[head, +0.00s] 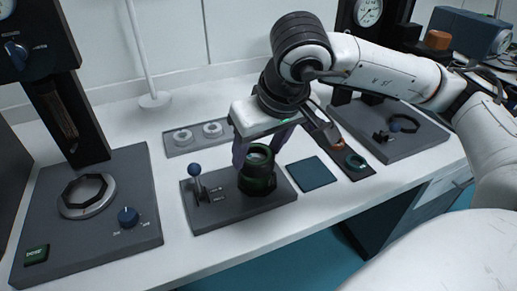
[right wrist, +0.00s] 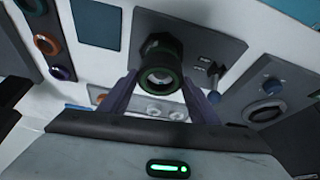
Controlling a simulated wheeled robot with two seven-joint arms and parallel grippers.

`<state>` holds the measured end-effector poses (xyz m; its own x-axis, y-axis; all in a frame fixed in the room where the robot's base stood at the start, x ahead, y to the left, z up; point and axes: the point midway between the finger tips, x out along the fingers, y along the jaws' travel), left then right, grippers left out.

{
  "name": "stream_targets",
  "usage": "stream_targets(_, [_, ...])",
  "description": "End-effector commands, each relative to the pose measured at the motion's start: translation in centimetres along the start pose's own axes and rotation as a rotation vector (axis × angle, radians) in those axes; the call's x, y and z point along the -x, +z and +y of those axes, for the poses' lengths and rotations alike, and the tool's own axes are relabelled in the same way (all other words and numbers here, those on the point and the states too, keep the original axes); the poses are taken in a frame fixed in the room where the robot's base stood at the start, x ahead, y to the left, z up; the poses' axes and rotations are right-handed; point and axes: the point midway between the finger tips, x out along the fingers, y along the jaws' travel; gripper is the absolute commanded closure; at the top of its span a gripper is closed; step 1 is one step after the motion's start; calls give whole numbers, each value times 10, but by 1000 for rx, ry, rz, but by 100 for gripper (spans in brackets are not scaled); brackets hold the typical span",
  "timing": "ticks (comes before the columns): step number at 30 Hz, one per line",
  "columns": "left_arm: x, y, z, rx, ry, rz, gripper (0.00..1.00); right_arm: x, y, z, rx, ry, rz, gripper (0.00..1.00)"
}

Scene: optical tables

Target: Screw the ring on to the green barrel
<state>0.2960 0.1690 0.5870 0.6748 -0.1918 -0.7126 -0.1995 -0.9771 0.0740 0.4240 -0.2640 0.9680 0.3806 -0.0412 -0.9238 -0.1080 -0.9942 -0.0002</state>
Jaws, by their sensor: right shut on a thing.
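The green barrel (head: 257,181) stands upright on a grey base plate (head: 215,214) in the middle of the bench. A dark green ring (head: 260,153) is at the barrel's top, around its glassy opening; it also shows in the right wrist view (right wrist: 160,92). My right gripper (head: 262,150) comes from above, with its purple fingers on either side of the ring, shut on it. The ring looks in line with the barrel; I cannot tell how far their threads engage. The fingers hide part of the ring's sides. My left gripper is not in view.
A small lever with a blue ball (head: 194,170) stands left of the barrel on the same plate. A dark strip with coloured rings (right wrist: 49,59) and a flat teal pad (head: 311,174) lie to the right. A knobbed instrument (head: 128,216) stands at left.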

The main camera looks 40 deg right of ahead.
Motion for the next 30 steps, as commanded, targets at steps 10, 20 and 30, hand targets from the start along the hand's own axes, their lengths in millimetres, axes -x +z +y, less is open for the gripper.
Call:
stream_targets(10, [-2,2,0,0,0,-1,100,-1,0,0,0,0,0,65])
stream_targets(20, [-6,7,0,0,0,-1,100,-4,2,0,0,-1,0,65])
stream_targets(30, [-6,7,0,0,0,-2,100,-3,1,0,0,-1,0,65])
